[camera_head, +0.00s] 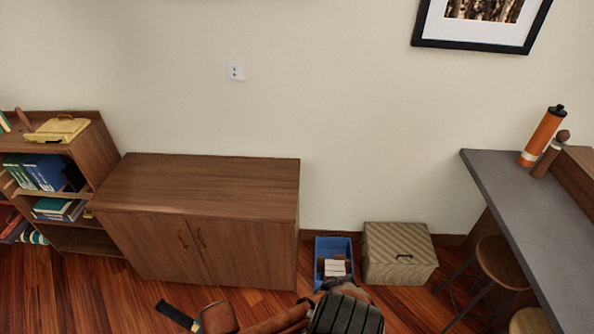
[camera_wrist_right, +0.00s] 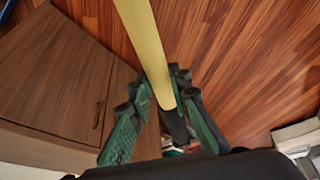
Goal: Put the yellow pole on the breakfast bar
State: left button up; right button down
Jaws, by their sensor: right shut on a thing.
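The yellow pole (camera_wrist_right: 147,45) runs from the top edge of the right wrist view down to between the fingers of my right gripper (camera_wrist_right: 163,95). The gripper's green-padded fingers are shut on the pole near its lower visible end. The breakfast bar (camera_head: 545,225) is a grey counter at the right of the head view. An orange bottle (camera_head: 543,135) with a black cap stands at its back end. I see no left gripper.
A low wooden cabinet (camera_head: 205,185) stands against the wall. A blue bin (camera_head: 321,250) and a beige storage box (camera_head: 399,252) sit on the floor. Stools (camera_head: 500,262) stand by the bar. A bookshelf (camera_head: 90,150) is at left. The bar's near top is clear.

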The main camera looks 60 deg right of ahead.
aim_at(541, 202)
jog(key=u, duration=0.05)
jog(key=k, duration=0.8)
jog(key=z, duration=3.2)
